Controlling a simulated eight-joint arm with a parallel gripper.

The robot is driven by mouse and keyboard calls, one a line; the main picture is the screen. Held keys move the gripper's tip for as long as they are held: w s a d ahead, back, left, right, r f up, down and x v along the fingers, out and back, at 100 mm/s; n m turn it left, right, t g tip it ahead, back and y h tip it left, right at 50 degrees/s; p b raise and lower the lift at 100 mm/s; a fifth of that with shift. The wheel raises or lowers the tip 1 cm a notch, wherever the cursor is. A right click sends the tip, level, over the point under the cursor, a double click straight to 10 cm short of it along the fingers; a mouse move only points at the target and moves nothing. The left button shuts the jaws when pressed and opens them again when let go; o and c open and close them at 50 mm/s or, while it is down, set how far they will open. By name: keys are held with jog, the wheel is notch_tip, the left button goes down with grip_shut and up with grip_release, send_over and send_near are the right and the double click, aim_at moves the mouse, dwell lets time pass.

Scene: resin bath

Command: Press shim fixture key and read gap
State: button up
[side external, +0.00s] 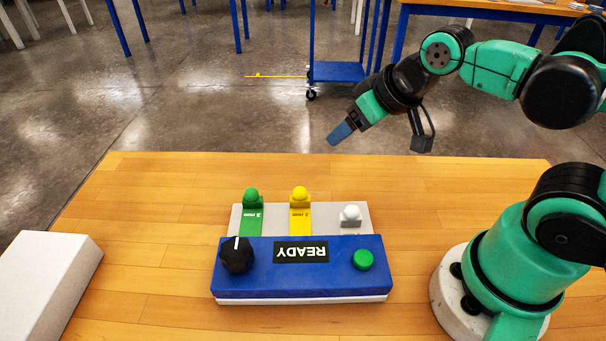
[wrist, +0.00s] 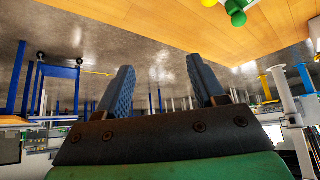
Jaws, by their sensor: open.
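The shim fixture (side external: 320,280) is a blue box on a white base on the wooden table. Its dark display (side external: 301,252) reads READY, upside down in the side view. A green button (side external: 363,260) is on its right and a black knob (side external: 237,256) with a white mark on its left. My gripper (side external: 340,133) is open and empty, in the air above and behind the fixture; both fingers show in the wrist view (wrist: 160,64).
A white box (side external: 50,280) stands at the table's left edge. The wooden table (side external: 150,215) is clear around the fixture. A blue cart (side external: 340,72) and other tables stand on the floor behind.

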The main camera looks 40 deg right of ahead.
grip_shut()
dwell(1.4)
